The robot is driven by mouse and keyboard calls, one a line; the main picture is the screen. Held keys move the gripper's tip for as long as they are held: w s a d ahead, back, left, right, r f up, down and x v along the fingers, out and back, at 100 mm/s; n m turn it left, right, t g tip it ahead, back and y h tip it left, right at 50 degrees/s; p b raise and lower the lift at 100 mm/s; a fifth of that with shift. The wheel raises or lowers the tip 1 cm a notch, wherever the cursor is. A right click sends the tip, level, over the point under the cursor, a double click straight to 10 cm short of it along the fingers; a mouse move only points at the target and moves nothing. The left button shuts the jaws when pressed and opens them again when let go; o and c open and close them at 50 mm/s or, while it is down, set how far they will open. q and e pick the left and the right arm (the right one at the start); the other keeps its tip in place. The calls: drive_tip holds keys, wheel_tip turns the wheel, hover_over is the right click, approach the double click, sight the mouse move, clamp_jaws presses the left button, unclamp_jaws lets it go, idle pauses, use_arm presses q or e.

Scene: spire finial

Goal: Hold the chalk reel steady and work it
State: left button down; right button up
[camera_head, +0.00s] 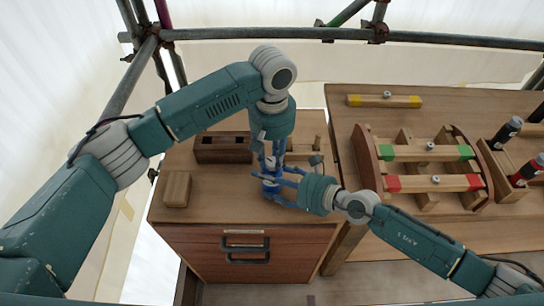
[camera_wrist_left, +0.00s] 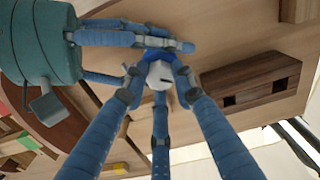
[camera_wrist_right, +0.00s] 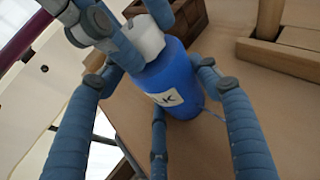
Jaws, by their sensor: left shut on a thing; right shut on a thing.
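The chalk reel (camera_head: 270,188) is a blue bottle-shaped body that stands upright on the wooden cabinet top; most of it is hidden by fingers in the head view. In the right wrist view its blue body (camera_wrist_right: 180,82) shows a white label ending in "LK" and a pale cap. My left gripper (camera_head: 271,168) comes down from above and is shut on the pale cap (camera_wrist_left: 160,75). My right gripper (camera_head: 276,186) reaches in from the right, low down, and is shut around the blue body. A thin blue line shows beside the body's base in the right wrist view.
A dark wooden box (camera_head: 222,150) stands behind the reel and a small wooden block (camera_head: 177,189) lies to its left. The cabinet (camera_head: 247,250) has dark-handled drawers. A workbench on the right bears a rack with green-ended (camera_head: 428,152) and red-ended (camera_head: 433,183) bars. Scaffold pipes run behind.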

sight(272, 161)
use_arm(q)
drive_tip(key=shift+m, duration=2.9)
drive_tip(key=c, duration=1.4)
unclamp_jaws()
drive_tip(key=shift+r, duration=0.1)
drive_tip(key=shift+r, duration=3.95)
